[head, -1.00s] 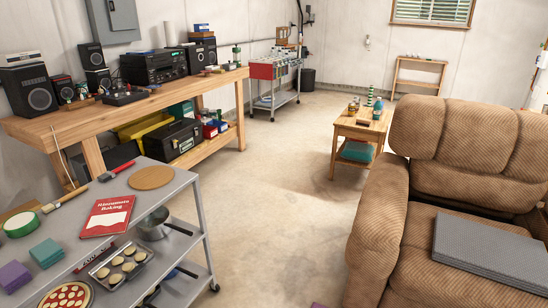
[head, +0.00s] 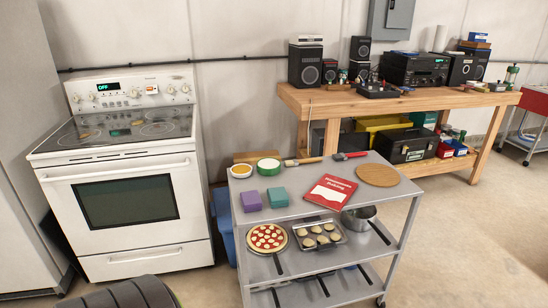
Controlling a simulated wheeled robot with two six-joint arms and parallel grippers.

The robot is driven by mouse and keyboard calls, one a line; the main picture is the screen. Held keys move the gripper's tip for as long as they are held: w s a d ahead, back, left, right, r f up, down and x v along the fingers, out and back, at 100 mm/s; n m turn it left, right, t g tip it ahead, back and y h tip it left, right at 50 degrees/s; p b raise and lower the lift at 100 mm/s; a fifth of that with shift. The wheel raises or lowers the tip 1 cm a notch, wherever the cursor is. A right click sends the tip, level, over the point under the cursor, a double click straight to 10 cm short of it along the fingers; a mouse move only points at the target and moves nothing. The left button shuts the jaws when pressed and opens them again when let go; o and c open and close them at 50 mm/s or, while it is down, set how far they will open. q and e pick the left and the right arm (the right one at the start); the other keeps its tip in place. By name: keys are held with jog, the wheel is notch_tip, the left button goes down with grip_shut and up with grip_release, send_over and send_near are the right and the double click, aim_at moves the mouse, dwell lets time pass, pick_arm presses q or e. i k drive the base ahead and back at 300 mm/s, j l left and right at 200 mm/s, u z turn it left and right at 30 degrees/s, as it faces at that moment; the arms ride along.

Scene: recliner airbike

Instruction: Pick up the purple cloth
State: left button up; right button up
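A small purple folded piece (head: 251,201), which looks like a cloth, lies on the left front part of the grey cart's top shelf (head: 330,212). A similar teal folded piece (head: 278,198) lies close to its right. Neither of my grippers shows in the head view, so I cannot see how they stand relative to the purple piece.
The top shelf also holds a red book (head: 330,195), a round cork mat (head: 377,175) and green tape (head: 269,167). A white stove (head: 130,205) stands left of the cart. A dark curved object (head: 130,293) shows at the bottom left. Floor (head: 465,240) is clear on the right.

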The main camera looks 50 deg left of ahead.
aim_at(251, 201)
jog(key=u, duration=1.75)
